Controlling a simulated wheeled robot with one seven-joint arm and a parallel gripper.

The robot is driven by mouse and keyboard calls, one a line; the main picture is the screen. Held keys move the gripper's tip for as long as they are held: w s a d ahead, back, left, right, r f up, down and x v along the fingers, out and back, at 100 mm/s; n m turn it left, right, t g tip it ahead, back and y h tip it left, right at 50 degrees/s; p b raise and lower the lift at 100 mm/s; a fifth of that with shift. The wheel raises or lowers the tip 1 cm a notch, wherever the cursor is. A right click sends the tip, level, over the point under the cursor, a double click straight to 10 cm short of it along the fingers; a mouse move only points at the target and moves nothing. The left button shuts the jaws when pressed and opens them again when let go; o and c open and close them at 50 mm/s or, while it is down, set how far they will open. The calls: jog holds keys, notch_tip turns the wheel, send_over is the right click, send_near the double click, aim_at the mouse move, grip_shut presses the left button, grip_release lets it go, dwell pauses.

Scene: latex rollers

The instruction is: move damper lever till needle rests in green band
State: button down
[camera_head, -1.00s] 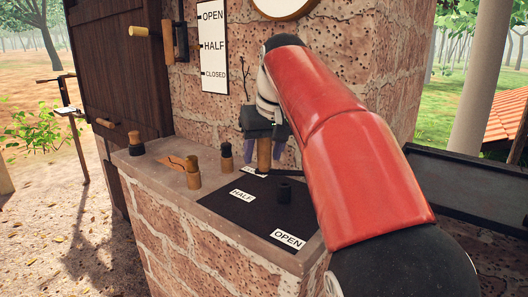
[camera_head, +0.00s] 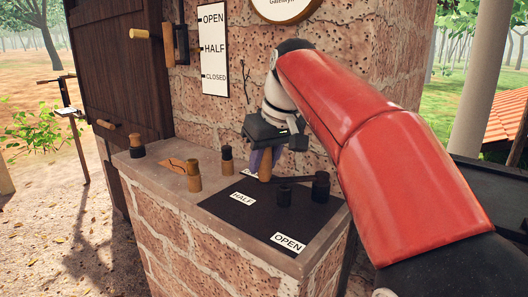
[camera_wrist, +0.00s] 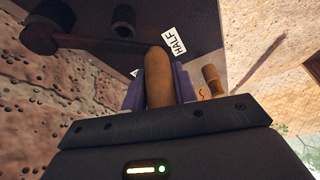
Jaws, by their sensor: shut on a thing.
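The damper lever has an upright wooden handle (camera_head: 265,164) and a dark bar (camera_head: 297,180) running right to a black round post (camera_head: 321,186). My gripper (camera_head: 261,158) is shut around this handle at the back of the black plate. In the wrist view the handle (camera_wrist: 158,82) stands between the two purple fingers. The black plate (camera_head: 245,215) carries the labels HALF (camera_head: 243,198) and OPEN (camera_head: 289,243); a third label at the handle is mostly hidden. A round dial (camera_head: 285,8) on the wall is cut off at the top; no needle or green band shows.
Several wooden and black pegs, one of them a wooden peg (camera_head: 194,177), stand on the ledge left of the plate. An OPEN/HALF/CLOSED board (camera_head: 213,48) hangs on the brick wall behind. A short black post (camera_head: 285,195) stands on the plate in front of the bar.

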jog(key=shift+s+n, duration=0.5)
jog(key=c, duration=1.1)
grip_release()
jog(key=p+v, duration=0.2)
jog(key=v, duration=0.5)
jog(key=shift+d+r, duration=0.2)
jog(key=shift+r, duration=0.15)
jog(key=shift+d, duration=0.1)
